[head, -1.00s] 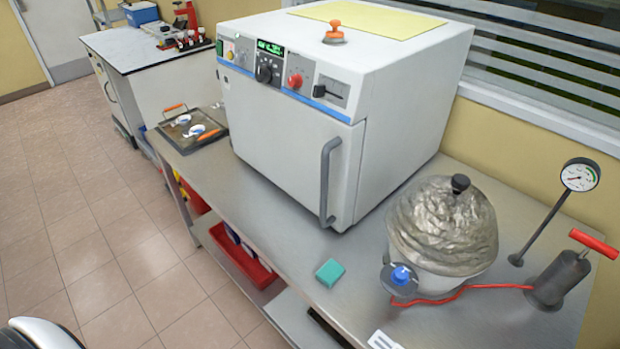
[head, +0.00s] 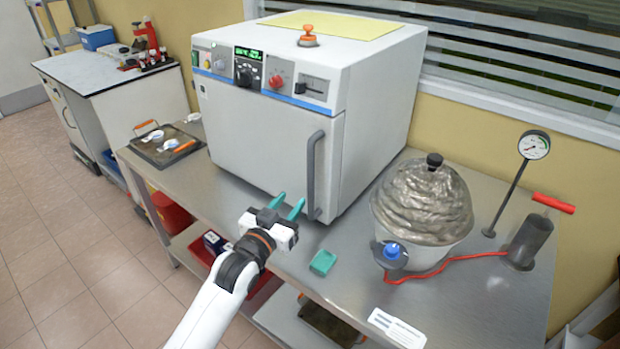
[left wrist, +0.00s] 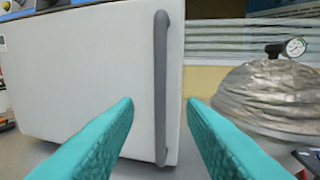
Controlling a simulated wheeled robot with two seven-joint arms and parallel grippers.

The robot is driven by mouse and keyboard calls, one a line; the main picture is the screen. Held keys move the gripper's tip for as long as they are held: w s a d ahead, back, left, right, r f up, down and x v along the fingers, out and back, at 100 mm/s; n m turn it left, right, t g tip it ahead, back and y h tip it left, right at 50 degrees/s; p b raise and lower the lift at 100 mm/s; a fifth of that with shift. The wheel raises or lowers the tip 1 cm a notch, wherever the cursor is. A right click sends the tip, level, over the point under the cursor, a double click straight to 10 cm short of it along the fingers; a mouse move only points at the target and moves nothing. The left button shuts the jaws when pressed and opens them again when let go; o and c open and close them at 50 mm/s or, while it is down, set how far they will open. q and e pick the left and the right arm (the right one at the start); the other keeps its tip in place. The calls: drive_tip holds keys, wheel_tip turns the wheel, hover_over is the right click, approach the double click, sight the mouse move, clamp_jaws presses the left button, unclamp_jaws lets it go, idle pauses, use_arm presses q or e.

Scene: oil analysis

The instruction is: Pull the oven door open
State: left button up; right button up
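The white oven (head: 270,130) stands on the metal bench with its door (head: 255,150) shut. Its grey vertical handle (head: 311,175) is on the door's right side. My left gripper (head: 287,203) is open and empty, in front of the lower door, just left of the handle's lower end in the head view. The fingers look short of the handle, with no contact visible. My right gripper is in neither view.
A teal block (head: 322,263) lies on the bench (head: 350,245) near the gripper. A foil-covered vessel (head: 422,205), a pressure gauge (head: 534,146) and a red-handled pump (head: 530,240) stand to the right. A tray (head: 165,148) lies left of the oven.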

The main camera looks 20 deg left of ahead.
sight(309, 179)
use_arm(q)
drive_tip(key=w, duration=0.3)
drive_tip(key=w+d+p, duration=0.1)
drive_tip(key=w, duration=0.7)
drive_tip(key=shift+w+d+f+p, duration=0.1)
drive_tip(key=shift+w+d+p, duration=0.05)
drive_tip(key=shift+d+p, duration=0.2)
drive_tip(key=shift+c, duration=0.9)
clamp_jaws()
